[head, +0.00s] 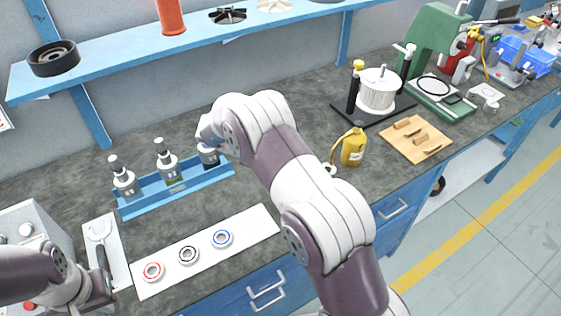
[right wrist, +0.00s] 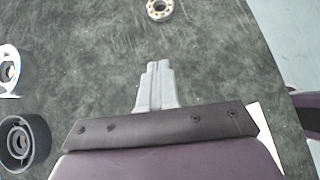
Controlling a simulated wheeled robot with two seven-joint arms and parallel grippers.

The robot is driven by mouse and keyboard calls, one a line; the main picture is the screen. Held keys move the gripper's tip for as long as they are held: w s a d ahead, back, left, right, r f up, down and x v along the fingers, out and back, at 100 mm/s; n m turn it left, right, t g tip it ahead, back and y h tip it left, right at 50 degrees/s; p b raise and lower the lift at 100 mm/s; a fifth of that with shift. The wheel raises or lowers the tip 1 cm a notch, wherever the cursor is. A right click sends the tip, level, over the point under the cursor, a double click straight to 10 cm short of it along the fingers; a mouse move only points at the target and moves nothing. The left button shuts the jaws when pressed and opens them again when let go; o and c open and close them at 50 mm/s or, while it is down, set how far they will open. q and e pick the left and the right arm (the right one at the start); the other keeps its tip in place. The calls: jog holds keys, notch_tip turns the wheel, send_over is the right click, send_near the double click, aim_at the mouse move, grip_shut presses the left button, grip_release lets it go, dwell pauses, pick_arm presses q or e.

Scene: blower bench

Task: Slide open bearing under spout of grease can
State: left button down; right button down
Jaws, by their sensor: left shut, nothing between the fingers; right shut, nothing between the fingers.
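The yellow grease can (head: 353,150) stands right of my right arm in the head view, its thin spout curving down to the left. A small pale ring, apparently the open bearing (head: 330,168), lies near the spout tip, close to the arm's edge. Whether it is exactly under the tip I cannot tell. In the right wrist view the bearing (right wrist: 159,10) lies flat at the top edge, ahead of my right gripper (right wrist: 158,65), with a gap between them. That gripper is shut and empty, hidden behind its arm in the head view. My left gripper (head: 102,290) is shut at lower left.
A white strip (head: 205,255) holds red, black and blue ringed bearings. A blue rack (head: 180,190) holds several grey bottles. A wooden board (head: 416,140) lies right of the can. A black round part (right wrist: 25,143) and a white piece (right wrist: 8,82) stand left of my right gripper.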

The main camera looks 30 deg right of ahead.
jog(key=w+r+n+t+y, duration=0.1)
jog(key=w+r+n+t, duration=0.65)
jog(key=n, duration=0.85)
jog(key=s+a+r+n+t+y, duration=0.25)
jog(key=a+n+y, duration=0.2)
jog(key=n, duration=0.85)
jog(key=s+a+f+n+g+y, duration=0.1)
jog(key=s+a+f+n+g, duration=0.1)
jog(key=s+n, duration=1.1)
jog(key=s+a+f+n+g+y, duration=0.2)
jog(key=s+n+g, duration=0.3)
jog(key=s+n, duration=0.8)
jog(key=shift+s+a+f+n+g, duration=0.15)
jog(key=shift+s+f+n+g, duration=0.2)
jog(key=shift+s+f, duration=0.35)
